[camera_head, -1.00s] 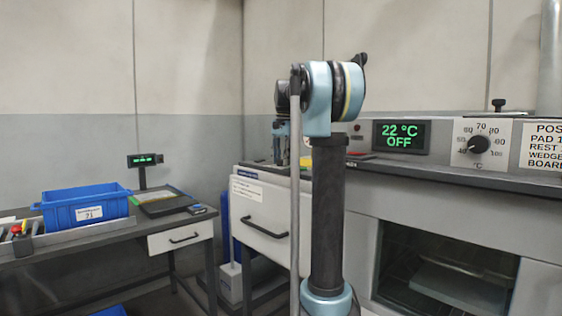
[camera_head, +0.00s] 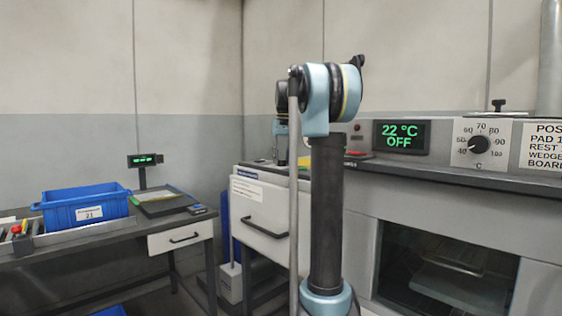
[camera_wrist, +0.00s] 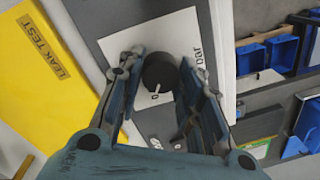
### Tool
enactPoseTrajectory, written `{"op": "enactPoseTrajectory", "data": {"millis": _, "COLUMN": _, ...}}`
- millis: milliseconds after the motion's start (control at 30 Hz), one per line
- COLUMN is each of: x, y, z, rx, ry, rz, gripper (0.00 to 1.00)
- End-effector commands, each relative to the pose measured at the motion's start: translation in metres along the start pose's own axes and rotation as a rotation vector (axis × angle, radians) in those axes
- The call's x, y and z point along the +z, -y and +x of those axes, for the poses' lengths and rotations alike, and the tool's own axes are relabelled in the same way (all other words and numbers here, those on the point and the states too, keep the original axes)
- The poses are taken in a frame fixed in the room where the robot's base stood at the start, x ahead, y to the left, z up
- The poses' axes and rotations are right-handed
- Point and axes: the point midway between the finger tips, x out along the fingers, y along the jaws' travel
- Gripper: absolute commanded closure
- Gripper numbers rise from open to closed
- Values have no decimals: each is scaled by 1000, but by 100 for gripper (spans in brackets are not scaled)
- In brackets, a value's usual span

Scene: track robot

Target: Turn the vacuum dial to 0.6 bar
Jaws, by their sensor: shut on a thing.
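The vacuum dial is a black round knob (camera_wrist: 159,74) on a white scale plate (camera_wrist: 150,38) with "bar" lettering, in the wrist view. My gripper (camera_wrist: 161,72) is shut on the knob, with one finger on each side of it. The fingers cover much of the scale. A "0" shows just below the knob, but I cannot read the dial's setting. In the head view the knob is not visible, and my own arm stands in front of that area.
A yellow "LEAK TEST" board (camera_wrist: 45,75) lies left of the plate. Blue bins (camera_wrist: 252,60) are at right. In the head view an oven with a temperature dial (camera_head: 474,144) and green display (camera_head: 401,137) stands right; a blue crate (camera_head: 85,207) sits on the left bench.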

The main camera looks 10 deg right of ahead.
Motion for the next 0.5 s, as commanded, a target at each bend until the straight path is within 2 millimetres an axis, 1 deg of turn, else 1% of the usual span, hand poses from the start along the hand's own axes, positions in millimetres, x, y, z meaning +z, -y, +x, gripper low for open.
{"op": "enactPoseTrajectory", "data": {"millis": 200, "x": -2, "y": 0, "z": 0, "rx": 0, "ry": 0, "rz": -63, "gripper": 91}}
{"op": "enactPoseTrajectory", "data": {"millis": 500, "x": -2, "y": 0, "z": 0, "rx": 0, "ry": 1, "rz": -84, "gripper": 91}}
